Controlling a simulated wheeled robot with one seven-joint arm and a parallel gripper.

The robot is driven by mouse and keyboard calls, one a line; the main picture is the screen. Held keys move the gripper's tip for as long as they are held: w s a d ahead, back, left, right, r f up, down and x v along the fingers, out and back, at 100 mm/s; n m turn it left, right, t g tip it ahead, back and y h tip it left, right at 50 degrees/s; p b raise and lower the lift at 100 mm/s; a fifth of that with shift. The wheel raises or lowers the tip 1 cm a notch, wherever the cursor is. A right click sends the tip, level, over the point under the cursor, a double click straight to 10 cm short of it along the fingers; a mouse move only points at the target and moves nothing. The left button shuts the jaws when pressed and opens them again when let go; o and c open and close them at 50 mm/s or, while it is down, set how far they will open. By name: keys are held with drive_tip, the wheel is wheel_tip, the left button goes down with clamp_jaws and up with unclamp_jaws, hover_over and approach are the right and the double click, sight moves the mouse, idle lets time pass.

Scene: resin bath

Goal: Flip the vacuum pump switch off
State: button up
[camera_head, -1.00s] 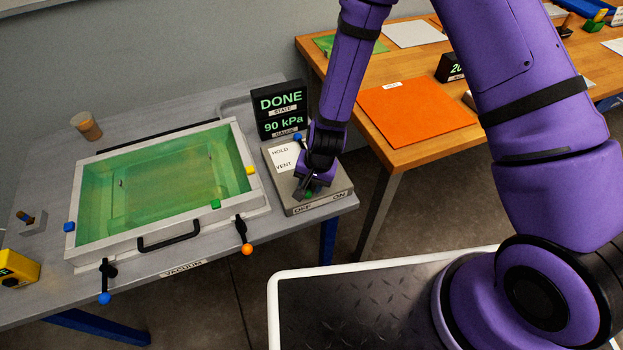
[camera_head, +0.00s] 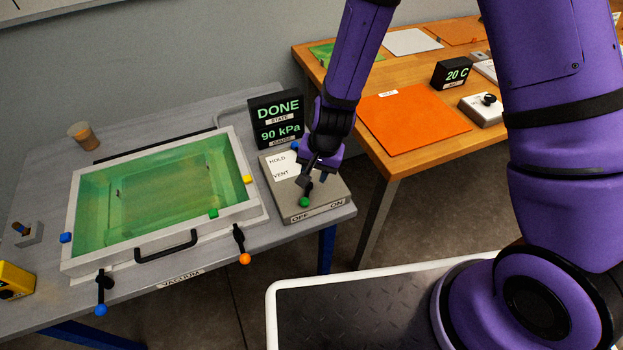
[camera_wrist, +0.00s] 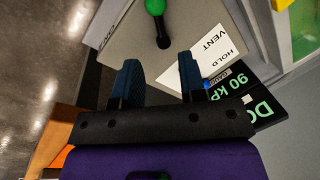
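The pump switch is a black lever with a green knob (camera_head: 305,202) on a grey control box (camera_head: 335,192). Its knob sits nearer the OFF end of the OFF–ON label on the front edge. My gripper (camera_head: 307,181) is just above and behind the lever, apart from the knob. In the wrist view my gripper (camera_wrist: 159,72) shows two blue-black fingers spread with a gap and nothing between them. The green knob (camera_wrist: 156,7) and its stem stand beyond the fingertips there, clear of them.
A display (camera_head: 278,118) reads DONE and 90 kPa behind the box. A blue-tipped lever (camera_head: 295,146) by the HOLD/VENT label is partly hidden by my gripper. The green resin bath (camera_head: 257,207) is left, with an orange-tipped clamp (camera_head: 244,258) near the box. A wooden table (camera_head: 400,165) stands right.

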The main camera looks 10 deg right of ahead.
drive_tip(key=shift+s+d+r, duration=0.1)
drive_tip(key=shift+d+r, duration=0.05)
drive_tip(key=shift+r, duration=0.45)
drive_tip(key=shift+d+r, duration=0.1)
drive_tip(key=shift+r, duration=0.45)
drive_tip(key=d+r+n+t, duration=0.1)
drive_tip(key=d+r, duration=0.3)
drive_tip(key=r, duration=0.4)
drive_tip(key=s+d+r+n+t, duration=0.1)
drive_tip(key=d+r, duration=0.2)
drive_tip(key=r, duration=0.5)
drive_tip(key=d+r+n, duration=0.1)
drive_tip(key=d+r, duration=0.3)
drive_tip(key=r, duration=0.4)
drive_tip(key=s+d+r+t+h, duration=0.1)
drive_tip(key=s+d+r, duration=0.5)
drive_tip(key=s, duration=0.2)
drive_tip(key=s+d+r+n+t+h, duration=0.1)
drive_tip(key=s+d+r, duration=0.5)
drive_tip(key=s, duration=0.3)
drive_tip(key=shift+r+t, duration=0.3)
drive_tip(key=shift+r, duration=0.45)
